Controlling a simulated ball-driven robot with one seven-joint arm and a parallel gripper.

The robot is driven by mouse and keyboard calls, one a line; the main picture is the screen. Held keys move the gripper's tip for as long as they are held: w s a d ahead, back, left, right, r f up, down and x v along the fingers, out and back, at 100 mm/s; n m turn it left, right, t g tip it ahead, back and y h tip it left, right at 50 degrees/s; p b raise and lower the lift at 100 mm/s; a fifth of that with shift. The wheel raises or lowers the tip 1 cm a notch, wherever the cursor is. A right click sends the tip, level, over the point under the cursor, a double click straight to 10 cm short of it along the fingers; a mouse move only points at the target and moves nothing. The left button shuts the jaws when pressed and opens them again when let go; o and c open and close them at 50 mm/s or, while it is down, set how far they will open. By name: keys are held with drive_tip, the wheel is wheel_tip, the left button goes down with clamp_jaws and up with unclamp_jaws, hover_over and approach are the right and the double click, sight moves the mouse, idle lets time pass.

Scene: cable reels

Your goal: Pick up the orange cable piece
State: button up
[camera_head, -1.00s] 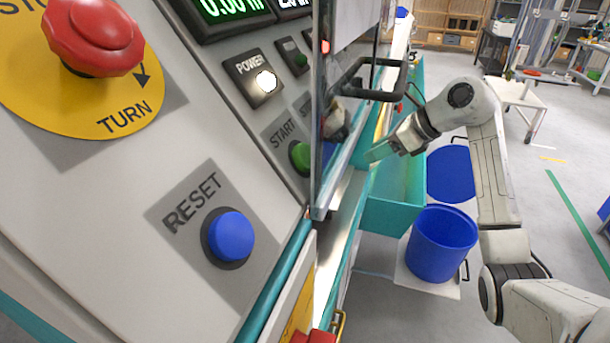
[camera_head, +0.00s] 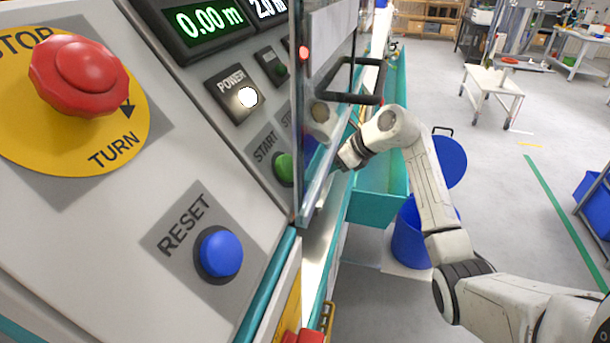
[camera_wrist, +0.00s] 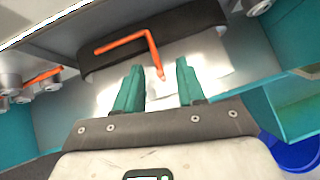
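The orange cable piece (camera_wrist: 128,40) shows in the wrist view as a bent, L-shaped strip. One leg lies across a dark curved band, and the other bends down toward the space between my fingertips. My gripper (camera_wrist: 159,66) has two teal fingers standing apart with nothing held between them. The cable's lower end appears between or just beyond the fingertips; I cannot tell the depth. In the head view my arm reaches to the machine beside the transparent guard, and the fingers and cable are hidden there.
Metal cylinders (camera_wrist: 12,86) with another orange strip (camera_wrist: 45,76) are at the wrist view's left. A black handle (camera_head: 352,92) on the guard is close to my wrist. A teal trough (camera_head: 378,208) and a blue bin (camera_head: 408,240) stand below the arm.

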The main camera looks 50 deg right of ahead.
drive_tip(key=shift+f, duration=0.1)
clamp_jaws()
idle(0.3)
idle(0.4)
